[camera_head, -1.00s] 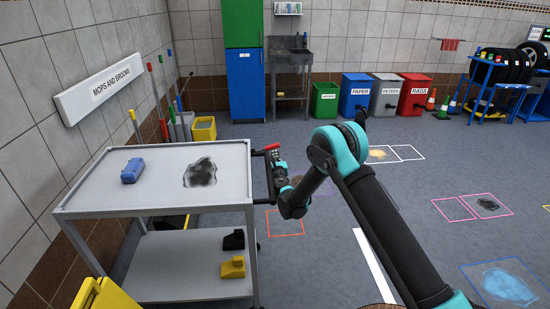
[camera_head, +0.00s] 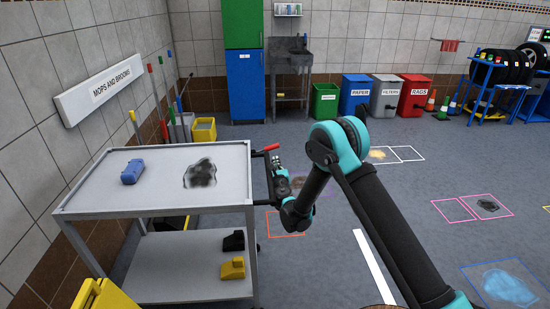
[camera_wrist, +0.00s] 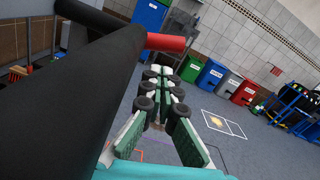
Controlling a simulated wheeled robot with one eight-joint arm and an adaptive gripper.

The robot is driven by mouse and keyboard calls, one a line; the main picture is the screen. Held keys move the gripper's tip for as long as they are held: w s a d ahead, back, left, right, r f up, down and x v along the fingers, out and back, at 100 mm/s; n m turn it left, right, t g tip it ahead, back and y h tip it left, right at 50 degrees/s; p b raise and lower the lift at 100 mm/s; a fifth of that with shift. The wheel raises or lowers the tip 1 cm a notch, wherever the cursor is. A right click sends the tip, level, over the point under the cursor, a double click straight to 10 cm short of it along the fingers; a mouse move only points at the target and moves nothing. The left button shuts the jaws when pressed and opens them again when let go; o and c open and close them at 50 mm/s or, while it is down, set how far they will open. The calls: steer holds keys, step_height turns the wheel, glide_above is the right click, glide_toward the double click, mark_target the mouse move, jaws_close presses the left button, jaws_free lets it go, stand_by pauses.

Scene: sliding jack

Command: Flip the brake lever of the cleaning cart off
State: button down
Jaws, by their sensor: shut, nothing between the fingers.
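The cleaning cart (camera_head: 80,207) is a grey two-shelf cart on the left of the head view. Its brake lever (camera_head: 266,148) has a red grip and sticks out to the right at the cart's far right corner. In the wrist view the red grip (camera_wrist: 166,42) shows at the end of a black bar, close beyond my fingers. My gripper (camera_head: 276,160) is beside the cart's right end, just below the lever. In the wrist view my gripper (camera_wrist: 160,76) is shut and empty, its tips near the red grip; I cannot tell whether they touch it.
The black bar (camera_wrist: 70,85) fills the left of the wrist view, close to my gripper. A blue sponge-like block (camera_head: 132,171) and a dark stain lie on the cart top. Several bins (camera_head: 355,95) stand along the back wall. The floor right of the cart is mostly open.

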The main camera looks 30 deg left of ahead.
steer(key=v, duration=0.6)
steer(key=shift+d, duration=0.15)
steer(key=shift+s, duration=0.15)
